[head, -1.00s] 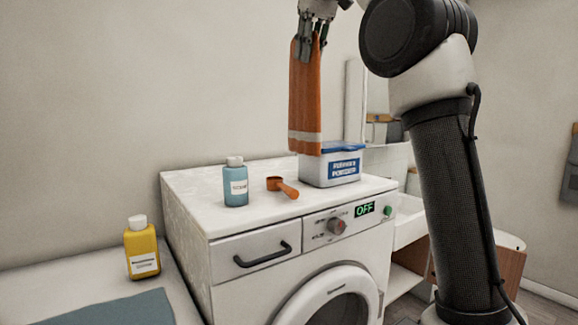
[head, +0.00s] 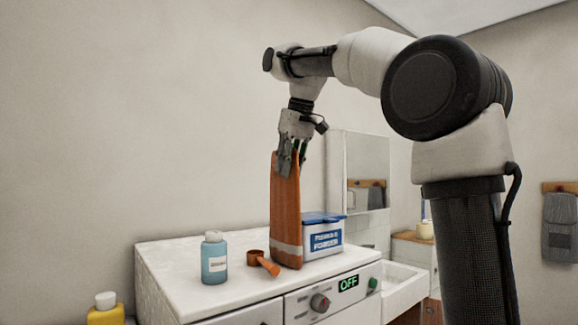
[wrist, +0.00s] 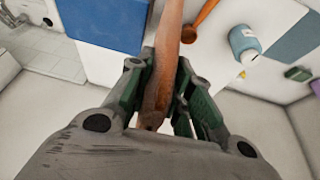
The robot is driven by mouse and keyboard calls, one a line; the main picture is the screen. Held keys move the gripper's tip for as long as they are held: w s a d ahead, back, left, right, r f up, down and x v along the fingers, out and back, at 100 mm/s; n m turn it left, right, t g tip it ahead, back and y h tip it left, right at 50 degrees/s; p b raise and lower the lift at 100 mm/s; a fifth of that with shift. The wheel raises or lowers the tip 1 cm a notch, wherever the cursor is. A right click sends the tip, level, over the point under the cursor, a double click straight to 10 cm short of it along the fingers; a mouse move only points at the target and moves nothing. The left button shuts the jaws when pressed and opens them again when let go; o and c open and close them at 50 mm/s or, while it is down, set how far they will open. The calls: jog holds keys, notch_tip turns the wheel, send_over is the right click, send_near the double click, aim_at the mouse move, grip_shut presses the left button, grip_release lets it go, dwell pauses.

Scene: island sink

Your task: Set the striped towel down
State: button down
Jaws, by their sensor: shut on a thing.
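The striped towel (head: 286,215) is orange with a pale band near its lower end. It hangs upright from my gripper (head: 288,160), which is shut on its top edge. The towel's lower end is at the white top of the washing machine (head: 190,262), between the orange scoop (head: 262,262) and the powder box (head: 324,237). I cannot tell if it bears on the surface. In the wrist view the towel (wrist: 167,60) runs edge-on between the fingers (wrist: 158,105).
A blue bottle (head: 214,260) stands left of the scoop. The blue-lidded powder box is close on the towel's right. A yellow bottle (head: 105,312) is at the lower left. The machine top is clear at its far left. A sink (head: 402,290) lies to the right.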

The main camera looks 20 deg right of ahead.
jog(key=c, duration=1.7)
grip_release()
jog(key=shift+f, duration=0.1)
jog(key=o, duration=0.4)
